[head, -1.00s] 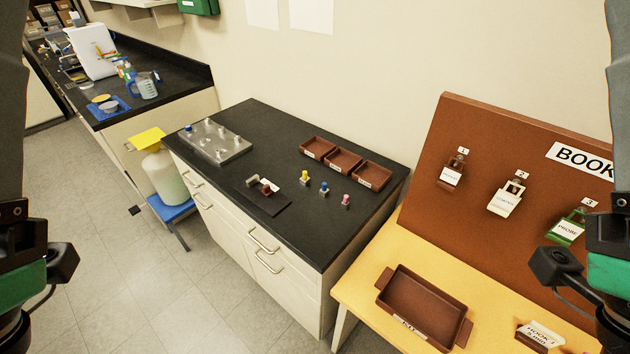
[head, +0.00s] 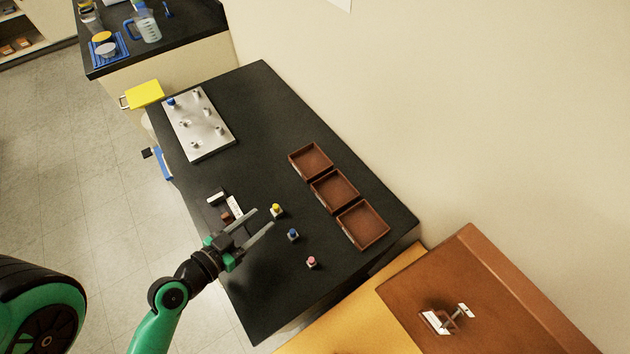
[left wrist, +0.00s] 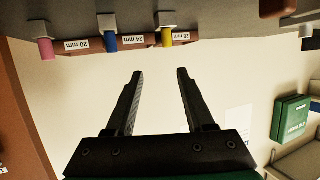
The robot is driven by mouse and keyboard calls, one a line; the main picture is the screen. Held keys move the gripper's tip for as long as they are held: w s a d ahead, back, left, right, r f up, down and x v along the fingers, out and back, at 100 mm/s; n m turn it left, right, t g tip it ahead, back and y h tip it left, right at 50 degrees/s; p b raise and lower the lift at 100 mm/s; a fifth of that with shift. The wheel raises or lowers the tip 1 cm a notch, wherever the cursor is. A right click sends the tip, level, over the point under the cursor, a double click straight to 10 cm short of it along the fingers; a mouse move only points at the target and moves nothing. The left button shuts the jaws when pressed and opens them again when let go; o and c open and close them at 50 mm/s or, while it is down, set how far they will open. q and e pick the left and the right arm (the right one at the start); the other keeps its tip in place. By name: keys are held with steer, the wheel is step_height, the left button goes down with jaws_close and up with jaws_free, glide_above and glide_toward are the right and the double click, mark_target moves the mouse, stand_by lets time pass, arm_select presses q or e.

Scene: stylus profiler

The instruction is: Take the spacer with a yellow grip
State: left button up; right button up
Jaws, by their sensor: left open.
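The spacer with a yellow grip (head: 277,210) stands on the black bench top, at one end of a row with a blue-grip spacer (head: 293,234) and a pink-grip spacer (head: 312,262). My left gripper (head: 264,218) is open and empty, its fingers pointing toward the yellow and blue spacers. The left wrist view appears upside down. There the yellow grip (left wrist: 166,37) lies beyond the open fingertips, apart from them. The blue grip (left wrist: 110,41) and pink grip (left wrist: 46,47) are further left. My right gripper is out of view.
Three brown trays (head: 340,207) stand behind the spacers. A metal plate with pegs (head: 190,150) lies at the bench's far end. Small dark and white pieces (head: 216,196) lie near my left gripper. Yellow bench (head: 345,320) and brown board (head: 490,290) are at lower right.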

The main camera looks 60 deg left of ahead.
mark_target(274, 209)
arm_select(q)
steer(key=s, duration=0.2)
steer(key=s+f+n+g, duration=0.1)
steer(key=shift+s+d, duration=0.1)
steer(key=shift+d, duration=0.25)
steer(key=shift+s+f+y, duration=0.1)
steer(key=shift+s+y, duration=0.2)
steer(key=shift+s, duration=0.05)
steer(key=shift+w+a+p, duration=0.25)
steer(key=shift+w+p, duration=0.15)
steer(key=shift+w, duration=0.1)
steer(key=shift+w+a+f+p, duration=0.1)
steer(key=shift+w+p, duration=0.25)
steer(key=p+x, duration=0.1)
steer(key=x, duration=0.3)
steer(key=shift+w+a+f, duration=0.1)
steer(key=shift+w+a, duration=0.05)
steer(key=shift+w, duration=0.05)
steer(key=shift+w+a+f, duration=0.1)
steer(key=shift+w+f, duration=0.1)
steer(key=x, duration=0.5)
steer(key=shift+w+r, duration=0.1)
steer(key=shift+w, duration=0.1)
jaws_close()
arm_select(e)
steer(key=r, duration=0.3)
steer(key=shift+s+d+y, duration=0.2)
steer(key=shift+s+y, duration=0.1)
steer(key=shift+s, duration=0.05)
